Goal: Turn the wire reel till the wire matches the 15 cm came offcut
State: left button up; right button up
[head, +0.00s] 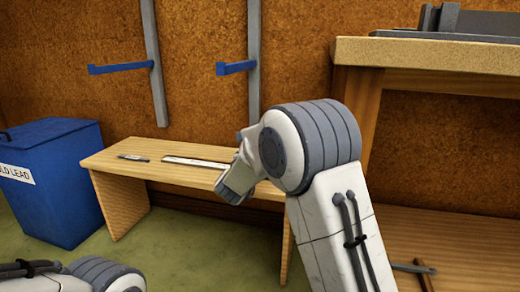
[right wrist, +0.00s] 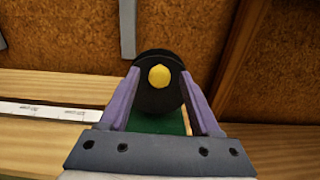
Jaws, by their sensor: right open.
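In the right wrist view, a black round reel (right wrist: 160,104) with a yellow centre knob (right wrist: 159,77) stands on a green base (right wrist: 158,126). My right gripper (right wrist: 160,80) is open, with its purple fingers on either side of the reel; I cannot tell whether they touch it. In the head view my right arm hides the reel. A long white strip with dark marks (right wrist: 45,111) lies left of the reel; it also shows on the bench in the head view (head: 195,162). I can make out neither the wire nor the came offcut for certain. My left gripper is out of view.
The low wooden bench (head: 120,170) also holds a small grey item (head: 133,158). A blue bin (head: 65,190) stands at its left. A higher workbench (head: 430,55) is at the right. Blue brackets (head: 120,68) stick out from the wall. The green floor in front is clear.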

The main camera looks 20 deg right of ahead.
jog(key=shift+c, duration=0.3)
grip_shut()
jog(key=shift+a+n, duration=0.1)
jog(key=shift+n, duration=0.2)
